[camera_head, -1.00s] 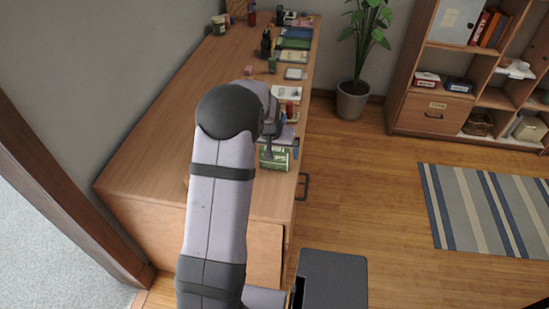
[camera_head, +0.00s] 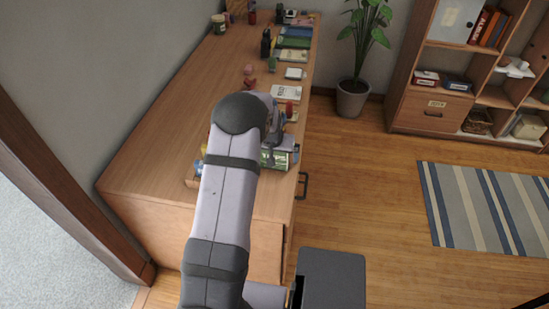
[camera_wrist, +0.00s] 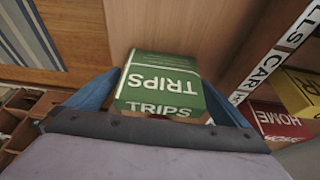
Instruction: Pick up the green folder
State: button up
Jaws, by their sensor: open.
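The green folder (camera_wrist: 163,72) is labelled TRIPS in white and shows in the middle of the wrist view. In the head view the green folder (camera_head: 272,158) stands near the desk's right edge, partly hidden by my arm. My gripper (camera_wrist: 160,98) is open, with one blue finger on each side of the folder. The folder's near end lies between the fingers. I cannot tell whether either finger touches it. In the head view my gripper is mostly hidden behind the arm.
A red folder labelled HOME (camera_wrist: 278,122), a yellow one (camera_wrist: 300,92) and a white lettered strip (camera_wrist: 275,55) stand right of the green folder. The wooden desk (camera_head: 165,135) has several items along its right edge; its left part is clear.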

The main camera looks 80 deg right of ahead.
jog(key=shift+c, duration=0.6)
jog(key=c, duration=1)
jog(key=shift+r, duration=0.1)
notch_tip(320, 180, up, 10)
jog(key=b, duration=0.2)
